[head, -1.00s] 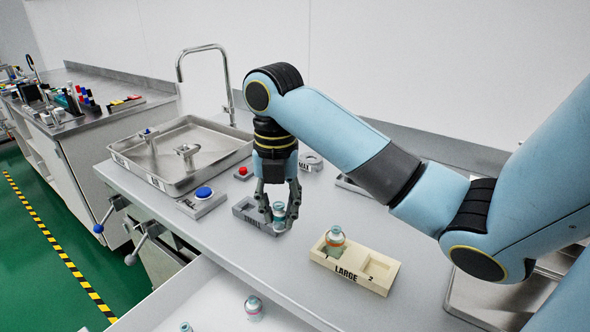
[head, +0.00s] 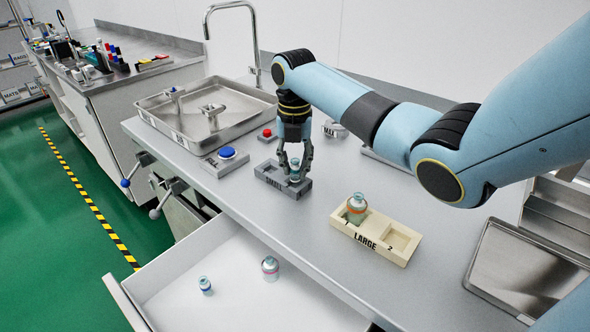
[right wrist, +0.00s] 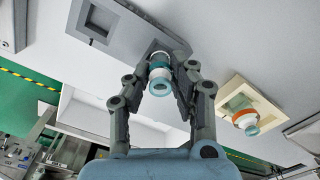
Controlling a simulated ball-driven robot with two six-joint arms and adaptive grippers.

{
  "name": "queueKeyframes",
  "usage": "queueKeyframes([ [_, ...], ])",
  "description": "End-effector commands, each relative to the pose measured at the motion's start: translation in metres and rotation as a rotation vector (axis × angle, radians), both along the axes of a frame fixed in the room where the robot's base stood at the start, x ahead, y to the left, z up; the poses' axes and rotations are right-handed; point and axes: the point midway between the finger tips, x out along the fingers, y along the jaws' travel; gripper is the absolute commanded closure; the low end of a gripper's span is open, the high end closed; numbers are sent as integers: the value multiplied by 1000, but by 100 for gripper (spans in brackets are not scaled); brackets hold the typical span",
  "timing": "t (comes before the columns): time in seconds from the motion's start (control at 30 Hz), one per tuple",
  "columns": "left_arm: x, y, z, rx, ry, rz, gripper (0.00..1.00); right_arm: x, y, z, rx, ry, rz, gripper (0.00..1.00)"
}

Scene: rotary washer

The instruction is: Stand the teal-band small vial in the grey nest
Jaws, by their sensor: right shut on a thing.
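The small vial with a teal band (head: 295,175) is upright between the fingers of my right gripper (head: 295,168), which is shut on it. It also shows in the right wrist view (right wrist: 160,80). The grey nest (head: 270,180), marked SMALL, lies on the bench directly under the gripper. The vial is at the nest's right-hand compartment; the fingers partly hide its base, so I cannot tell whether it rests on the bottom. The left-hand compartment is empty in the right wrist view (right wrist: 98,22). My left gripper is not in view.
A cream LARGE nest (head: 375,243) holds an orange-banded vial (head: 356,207) in compartment 1. The open drawer (head: 235,300) holds two vials (head: 205,286) (head: 270,268). A blue button (head: 227,153), a red button (head: 267,133) and a sink tray (head: 200,135) stand left and behind.

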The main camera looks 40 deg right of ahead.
Motion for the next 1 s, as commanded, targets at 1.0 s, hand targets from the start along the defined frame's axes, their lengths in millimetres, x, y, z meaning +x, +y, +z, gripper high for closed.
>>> queueKeyframes([
  [1.0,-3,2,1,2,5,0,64,0,0,-15,-1,-2,0,55],
])
